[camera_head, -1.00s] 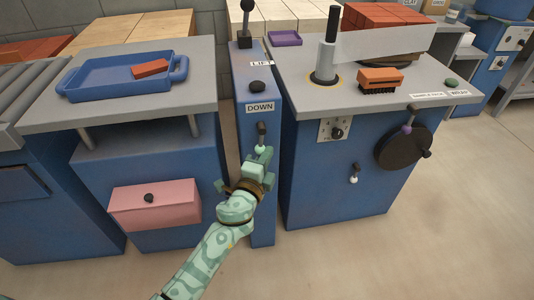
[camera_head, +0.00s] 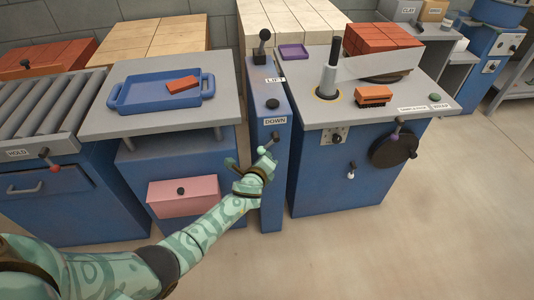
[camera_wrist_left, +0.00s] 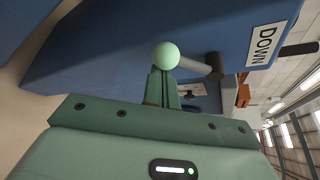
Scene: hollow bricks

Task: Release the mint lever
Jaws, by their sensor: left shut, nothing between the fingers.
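A black-knobbed LIFT lever (camera_head: 262,45) stands atop the column. To the left is a bench with a blue tray (camera_head: 155,92) and pink drawer (camera_head: 184,195). To the right, a blue bench carries a dark wheel (camera_head: 393,146) and a white-knobbed lever (camera_head: 351,172). Floor at right is clear.

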